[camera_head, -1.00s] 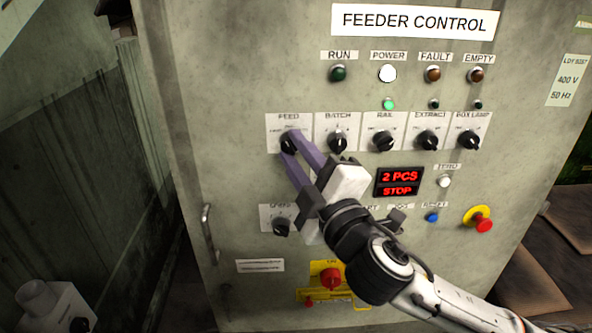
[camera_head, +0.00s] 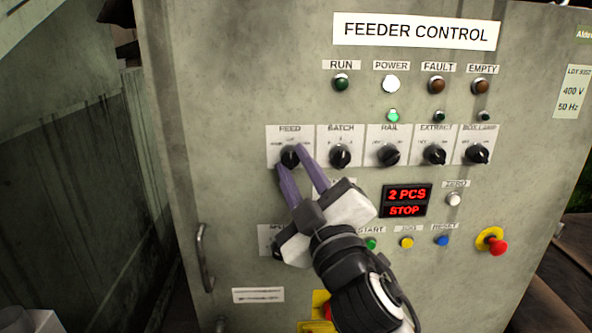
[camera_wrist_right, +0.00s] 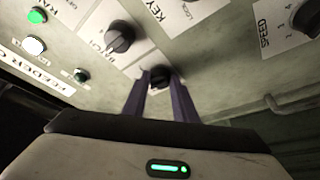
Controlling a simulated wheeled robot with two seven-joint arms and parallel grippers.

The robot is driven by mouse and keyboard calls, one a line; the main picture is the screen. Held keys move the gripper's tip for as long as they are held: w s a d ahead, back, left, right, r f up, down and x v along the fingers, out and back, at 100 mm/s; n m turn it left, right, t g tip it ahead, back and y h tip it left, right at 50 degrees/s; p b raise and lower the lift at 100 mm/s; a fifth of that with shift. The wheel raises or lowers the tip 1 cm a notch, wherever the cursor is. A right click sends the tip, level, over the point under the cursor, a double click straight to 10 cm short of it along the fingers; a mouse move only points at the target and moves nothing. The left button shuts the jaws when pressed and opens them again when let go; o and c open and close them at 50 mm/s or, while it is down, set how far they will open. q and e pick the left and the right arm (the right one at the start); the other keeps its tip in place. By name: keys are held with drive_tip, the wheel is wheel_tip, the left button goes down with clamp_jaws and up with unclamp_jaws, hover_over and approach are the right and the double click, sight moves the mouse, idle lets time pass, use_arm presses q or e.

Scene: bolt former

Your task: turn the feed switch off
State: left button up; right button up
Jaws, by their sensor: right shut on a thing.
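The feed switch (camera_head: 290,156) is a black rotary knob on a white plate labelled FEED, at the left end of a row of knobs on the feeder control panel (camera_head: 225,100). My right gripper (camera_head: 292,160) comes up from below, its two purple fingers on either side of the knob, shut on it. In the right wrist view the feed knob (camera_wrist_right: 160,76) sits between the fingertips. The plate's small position marks are too blurred to read, so I cannot tell its setting. My left gripper is not in view.
The batch knob (camera_head: 340,156) is close to the right of my fingers. The display (camera_head: 407,200) reads 2 PCS, STOP. A red emergency button (camera_head: 497,246) is at lower right. A door handle (camera_head: 204,257) is at lower left. The green-grey wall (camera_head: 75,180) lies left.

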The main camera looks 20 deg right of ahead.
drive_tip(key=o, duration=1)
drive_tip(key=shift+o, duration=0.2)
drive_tip(key=v, duration=1)
drive_tip(key=shift+s+p, duration=0.2)
drive_tip(key=shift+p, duration=0.15)
